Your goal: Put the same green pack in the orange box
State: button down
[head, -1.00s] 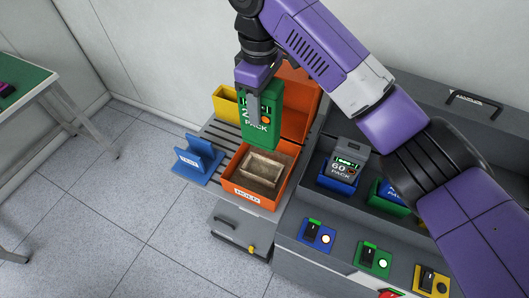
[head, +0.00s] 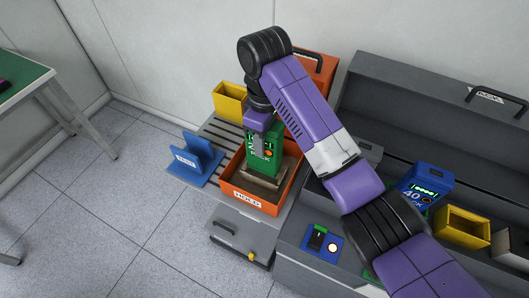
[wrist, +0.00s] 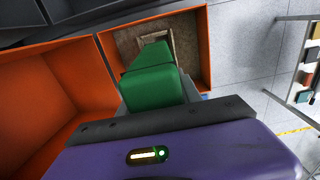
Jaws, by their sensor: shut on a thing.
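My gripper (head: 259,143) is shut on the upper part of the green pack (head: 267,158) and holds it upright. The orange box (head: 286,196), labelled HOLD, is open, with a tan insert (head: 244,184) inside. The pack's lower end is at or just above the insert, inside the box outline; I cannot tell if it touches. In the wrist view the green pack (wrist: 150,85) points down toward the insert (wrist: 122,45) between the orange box walls (wrist: 203,60). My fingertips are partly hidden.
A yellow bin (head: 228,102) and a blue stand (head: 190,165) are close at left. A blue pack (head: 425,190) and an empty yellow holder (head: 463,228) are at right.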

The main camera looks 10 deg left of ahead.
jog(key=shift+f, duration=2.15)
jog(key=c, duration=0.8)
grip_release()
jog(key=shift+f, duration=0.15)
notch_tip(320, 180, up, 12)
jog(key=p, duration=0.3)
